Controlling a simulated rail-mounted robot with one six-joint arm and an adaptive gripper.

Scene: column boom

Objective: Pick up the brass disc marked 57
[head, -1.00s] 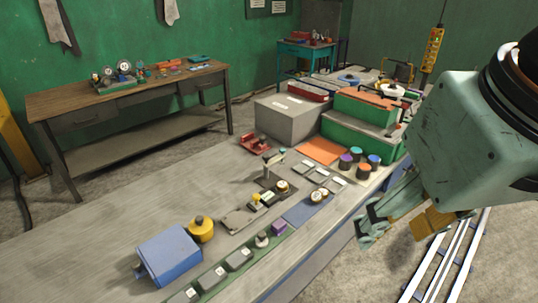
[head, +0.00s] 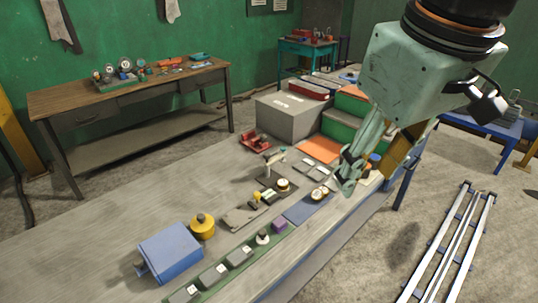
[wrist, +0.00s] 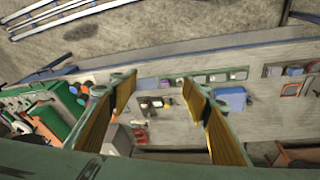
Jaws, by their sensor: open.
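Two small round pieces with pale faces and brass-coloured edges are in the head view. One round piece (head: 319,194) sits on the blue mat (head: 297,213) near the bench's front edge. The other round piece (head: 283,185) sits just left of it, by a small dark stand. Their markings are too small to read, so I cannot tell which is 57. My gripper (head: 350,176) is above the bench's front edge, right of both pieces. In the wrist view my gripper (wrist: 160,84) has its yellow-padded fingers wide apart, with nothing held between them.
A blue box (head: 169,253) and a yellow knobbed weight (head: 202,226) stand at the near left. A grey case (head: 291,116) and a green box (head: 343,125) stand farther back. White rails (head: 447,245) run along the floor at right.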

